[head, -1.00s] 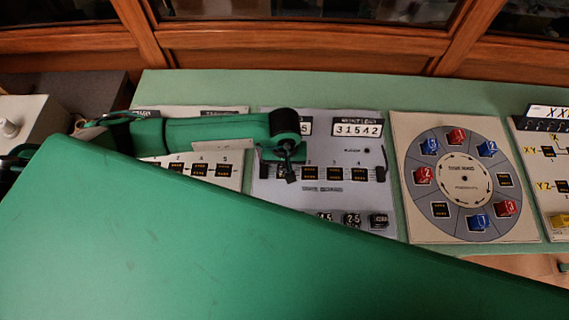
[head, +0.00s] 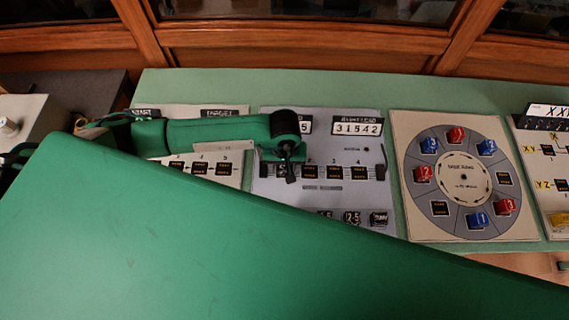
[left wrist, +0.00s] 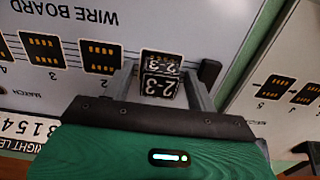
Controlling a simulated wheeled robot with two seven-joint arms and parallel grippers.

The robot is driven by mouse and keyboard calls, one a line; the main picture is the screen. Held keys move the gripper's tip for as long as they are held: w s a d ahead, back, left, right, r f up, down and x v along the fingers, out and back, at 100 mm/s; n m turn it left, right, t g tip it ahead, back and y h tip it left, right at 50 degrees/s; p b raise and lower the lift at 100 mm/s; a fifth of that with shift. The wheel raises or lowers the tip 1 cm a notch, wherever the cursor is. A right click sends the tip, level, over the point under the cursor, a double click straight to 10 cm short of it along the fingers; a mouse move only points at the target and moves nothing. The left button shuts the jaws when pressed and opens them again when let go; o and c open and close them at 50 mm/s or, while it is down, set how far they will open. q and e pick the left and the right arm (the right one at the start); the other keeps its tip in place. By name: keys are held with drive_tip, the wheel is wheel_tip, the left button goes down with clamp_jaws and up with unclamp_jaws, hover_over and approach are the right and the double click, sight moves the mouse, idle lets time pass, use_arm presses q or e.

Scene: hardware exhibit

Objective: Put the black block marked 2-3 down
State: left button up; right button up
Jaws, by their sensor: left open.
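The black block marked 2-3 (left wrist: 160,75) stands on the grey wire board (left wrist: 65,15) in the left wrist view. It is at the row of black sockets, at the end near a dark post. My left gripper (left wrist: 161,90) is open, with one finger on each side of the block; I cannot tell whether either finger touches it. In the head view my left gripper (head: 286,165) is over the left end of the socket row on the wire board (head: 335,150) and hides most of the block. My right gripper is not in view.
Several black blocks (head: 352,217) sit along the wire board's lower part. To the right is a panel with a round dial (head: 462,178) holding red and blue blocks. Another panel (head: 560,150) is at the far right. The green tabletop (head: 300,85) behind is clear.

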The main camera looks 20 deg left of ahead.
use_arm(q)
wheel_tip(320, 180, up, 12)
drive_tip(key=b, duration=0.4)
drive_tip(key=shift+s, duration=0.1)
idle(0.4)
